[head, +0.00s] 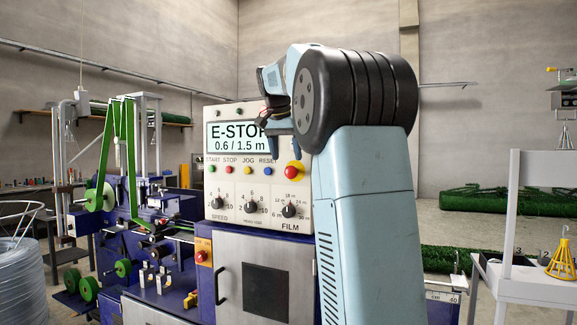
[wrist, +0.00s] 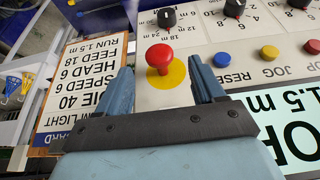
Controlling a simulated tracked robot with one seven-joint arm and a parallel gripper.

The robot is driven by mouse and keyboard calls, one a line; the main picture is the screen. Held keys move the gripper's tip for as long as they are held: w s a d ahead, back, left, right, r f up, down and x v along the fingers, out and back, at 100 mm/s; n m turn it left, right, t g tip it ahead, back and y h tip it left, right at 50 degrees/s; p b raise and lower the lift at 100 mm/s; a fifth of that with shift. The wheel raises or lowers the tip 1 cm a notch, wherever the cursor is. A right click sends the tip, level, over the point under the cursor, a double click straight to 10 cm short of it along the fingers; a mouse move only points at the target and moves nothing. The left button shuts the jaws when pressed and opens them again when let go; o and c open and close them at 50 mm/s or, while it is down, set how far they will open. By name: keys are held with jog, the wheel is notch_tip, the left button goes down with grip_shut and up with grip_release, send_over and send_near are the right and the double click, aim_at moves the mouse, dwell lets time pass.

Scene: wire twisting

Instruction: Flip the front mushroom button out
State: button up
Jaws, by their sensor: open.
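A red mushroom button (head: 291,172) on a yellow disc sits on the grey front control panel (head: 235,185), right of the coloured push buttons. In the wrist view the red button (wrist: 159,52) appears between and just beyond my two blue fingers. My gripper (head: 270,150) is open and empty in front of the panel, up and left of the button in the head view. In the wrist view my gripper (wrist: 158,72) shows both fingers spread, with no visible contact. The panel display (head: 236,137) reads E-STOP and 0.6 / 1.5 m, partly hidden by my gripper.
A second red button (head: 202,256) sits on a yellow box lower left. Black knobs (head: 290,209) line the panel below the mushroom button. In the wrist view, a text placard (wrist: 85,85) lies left of the fingers. A white table (head: 525,283) stands at right.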

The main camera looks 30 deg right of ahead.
jog(key=v, duration=0.8)
jog(key=shift+a+f, duration=0.1)
jog(key=s+a+f+n+t+y, duration=0.1)
jog(key=s+a+f+n, duration=0.2)
jog(key=s+f, duration=0.7)
jog(key=s+a+f+n+t+y, duration=0.1)
jog(key=s+a+f+n, duration=0.3)
jog(key=s+a+f, duration=0.3)
jog(key=s+a+f+n+y, duration=0.1)
jog(key=s+a+f+n, duration=0.2)
jog(key=s+f, duration=1)
notch_tip(320, 180, down, 3)
jog(key=shift+a+r+t, duration=0.1)
jog(key=shift+a+t, duration=0.3)
jog(key=shift+a, duration=0.5)
jog(key=shift+s, duration=0.1)
